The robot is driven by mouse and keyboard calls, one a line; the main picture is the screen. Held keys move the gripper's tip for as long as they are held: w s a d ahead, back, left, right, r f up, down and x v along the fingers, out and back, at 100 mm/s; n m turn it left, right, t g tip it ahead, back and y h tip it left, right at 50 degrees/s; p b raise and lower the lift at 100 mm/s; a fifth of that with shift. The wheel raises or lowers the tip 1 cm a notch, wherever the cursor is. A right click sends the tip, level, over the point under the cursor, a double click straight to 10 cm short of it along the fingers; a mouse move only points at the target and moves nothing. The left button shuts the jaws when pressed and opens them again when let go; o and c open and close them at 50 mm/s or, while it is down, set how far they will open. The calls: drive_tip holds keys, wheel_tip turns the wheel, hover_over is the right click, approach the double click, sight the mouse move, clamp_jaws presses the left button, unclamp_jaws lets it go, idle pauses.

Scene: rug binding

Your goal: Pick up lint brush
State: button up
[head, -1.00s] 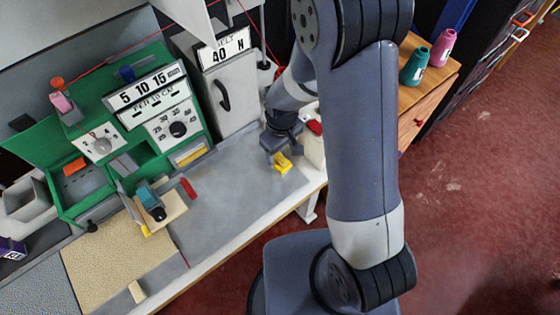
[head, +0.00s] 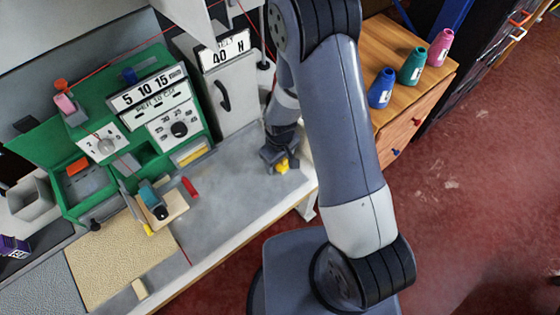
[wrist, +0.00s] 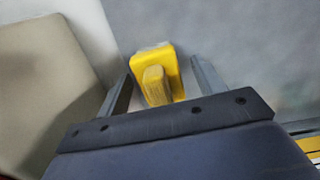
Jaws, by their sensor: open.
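A yellow block with a paler yellow handle-like part, which looks like the lint brush (wrist: 160,72), lies on the grey worktop. In the head view the yellow piece (head: 283,166) shows beside my gripper (head: 272,158), partly covered by it. In the wrist view my gripper (wrist: 161,80) is open, one finger on each side of the yellow piece. The near end of the piece comes close to the gripper body.
A beige block (wrist: 40,90) stands left of my gripper in the wrist view. On the worktop, a red piece (head: 190,187) and a teal tool (head: 152,200) lie further left. The grey worktop (head: 230,205) between is clear. A wooden cabinet (head: 398,125) with thread cones stands right.

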drive_tip(key=shift+c, duration=0.5)
drive_tip(key=c, duration=1)
drive_tip(key=shift+r+b, duration=0.6)
drive_tip(key=shift+r, duration=4.45)
drive_tip(key=o, duration=0.5)
drive_tip(key=c, duration=0.4)
drive_tip(key=shift+o, duration=0.2)
